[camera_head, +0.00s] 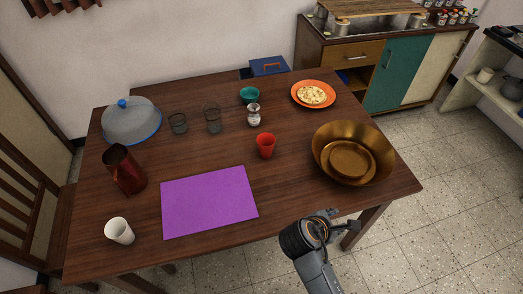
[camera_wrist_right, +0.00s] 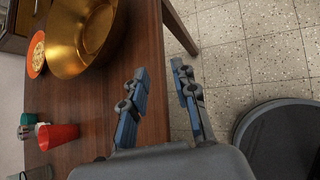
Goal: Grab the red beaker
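The red beaker (camera_head: 265,147) stands upright on the brown wooden table (camera_head: 285,195), right of the purple mat's far corner. In the right wrist view the red beaker (camera_wrist_right: 60,135) shows at the left, apart from my fingers. My right gripper (camera_head: 340,222) is by the table's front edge, nearer to me and to the right of the beaker. In the right wrist view my right gripper (camera_wrist_right: 159,68) has its two fingers apart with nothing between them. My left gripper is in neither view.
A large golden bowl (camera_head: 326,143) stands right of the beaker. A shaker (camera_head: 253,115) stands behind it, with dark glasses (camera_head: 213,119) at the back left. The purple mat (camera_head: 208,202), a dark red pitcher (camera_head: 124,170) and a white cup (camera_head: 119,231) are on the left.

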